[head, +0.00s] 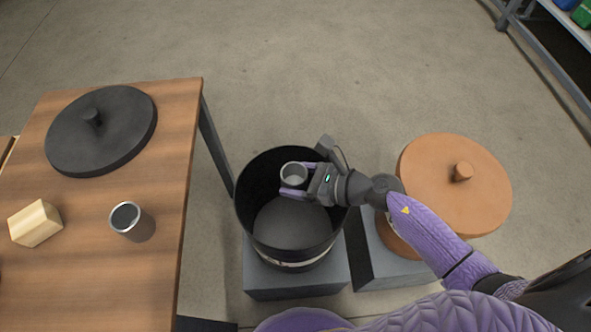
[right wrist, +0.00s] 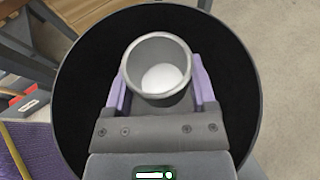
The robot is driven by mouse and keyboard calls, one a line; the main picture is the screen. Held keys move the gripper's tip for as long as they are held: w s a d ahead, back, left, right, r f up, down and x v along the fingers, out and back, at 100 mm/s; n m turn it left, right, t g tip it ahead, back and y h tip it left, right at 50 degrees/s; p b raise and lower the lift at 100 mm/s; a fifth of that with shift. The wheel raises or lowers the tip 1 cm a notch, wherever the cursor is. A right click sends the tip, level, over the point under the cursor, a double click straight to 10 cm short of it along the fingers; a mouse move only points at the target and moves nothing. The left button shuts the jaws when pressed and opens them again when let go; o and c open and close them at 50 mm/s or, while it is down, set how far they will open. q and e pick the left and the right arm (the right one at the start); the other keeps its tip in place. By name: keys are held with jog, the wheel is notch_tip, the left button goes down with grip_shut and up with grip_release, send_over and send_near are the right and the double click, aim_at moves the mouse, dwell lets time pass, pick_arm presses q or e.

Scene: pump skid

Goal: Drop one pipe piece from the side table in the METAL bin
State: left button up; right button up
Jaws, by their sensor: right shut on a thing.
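My right gripper (head: 294,184) is shut on a short grey pipe piece (head: 294,173) and holds it over the mouth of an open black bin (head: 290,253). In the right wrist view the pipe piece (right wrist: 158,68) sits between the purple fingers, its open end toward the camera, with the dark bin interior (right wrist: 225,80) around it. A second pipe piece (head: 132,222) stands on the wooden side table (head: 165,130). The bin's label is too small to read. My left gripper is not in view.
A black lid (head: 101,131) and a pale wooden block (head: 36,223) lie on the table. An orange-brown bin with its lid (head: 430,185) on stands right of the black bin, under my right arm. A shelf (head: 550,60) is at the far right. Bare floor lies behind the bins.

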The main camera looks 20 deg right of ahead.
jog(key=shift+f, duration=0.25)
jog(key=o, duration=1.3)
jog(key=shift+s+d+r, duration=0.1)
jog(key=shift+s, duration=0.05)
pick_arm(q)
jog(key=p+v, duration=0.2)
jog(key=p, duration=0.1)
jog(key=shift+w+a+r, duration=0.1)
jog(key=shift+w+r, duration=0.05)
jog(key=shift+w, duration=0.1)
pick_arm(e)
jog(key=v, duration=0.9)
jog(key=shift+s+d, duration=0.15)
jog(key=shift+d, duration=0.1)
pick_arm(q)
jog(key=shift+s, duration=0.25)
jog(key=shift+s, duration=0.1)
pick_arm(e)
jog(key=shift+s, duration=0.1)
